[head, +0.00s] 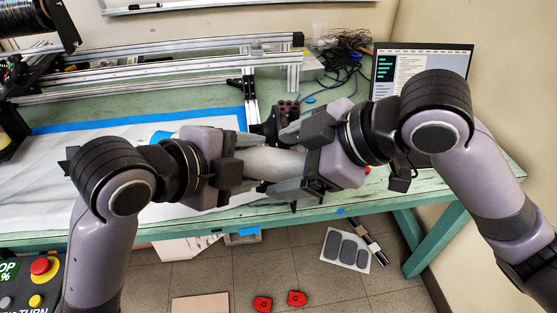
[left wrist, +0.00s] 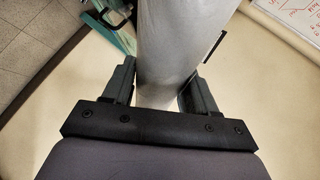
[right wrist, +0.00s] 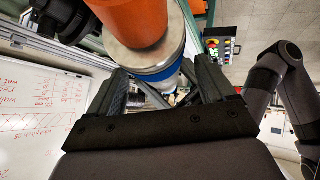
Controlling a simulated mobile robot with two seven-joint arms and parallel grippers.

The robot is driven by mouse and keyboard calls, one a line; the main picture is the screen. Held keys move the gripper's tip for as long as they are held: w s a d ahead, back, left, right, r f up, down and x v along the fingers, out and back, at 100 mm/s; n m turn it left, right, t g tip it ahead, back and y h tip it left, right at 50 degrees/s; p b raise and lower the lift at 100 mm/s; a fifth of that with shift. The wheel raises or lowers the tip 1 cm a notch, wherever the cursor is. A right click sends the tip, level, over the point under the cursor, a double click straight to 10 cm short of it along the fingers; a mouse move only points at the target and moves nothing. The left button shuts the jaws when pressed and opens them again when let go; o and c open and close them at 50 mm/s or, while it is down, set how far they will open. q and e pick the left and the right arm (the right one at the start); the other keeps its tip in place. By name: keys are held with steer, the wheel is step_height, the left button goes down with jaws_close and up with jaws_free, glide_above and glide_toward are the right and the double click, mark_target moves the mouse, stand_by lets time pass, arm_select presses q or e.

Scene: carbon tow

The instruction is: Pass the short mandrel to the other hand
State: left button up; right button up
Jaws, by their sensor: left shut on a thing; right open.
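The short mandrel (head: 272,161) looks like a pale grey, rounded cylinder between my two grippers, above the table's front edge. My left gripper (head: 240,165) is shut on it; in the left wrist view the grey body (left wrist: 180,45) rises from between the fingers. My right gripper (head: 305,163) is open and faces the left one, with its fingers close around the mandrel's right side; contact cannot be told. In the right wrist view an orange cylinder (right wrist: 135,18) with a silver ring shows close, between and above the fingers (right wrist: 160,85). Whether it is part of the mandrel is unclear.
Red pieces (head: 297,298) and a pale panel (head: 346,249) lie below. A control box (head: 30,285) stands front left.

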arm_select(q)
steer(key=shift+r, duration=0.1)
arm_select(e)
steer(key=shift+x, duration=1.5)
arm_select(q)
steer(key=shift+d, duration=0.1)
arm_select(e)
steer(key=c, duration=1.3)
arm_select(q)
steer(key=o, duration=1.4)
arm_select(e)
steer(key=shift+c, duration=0.2)
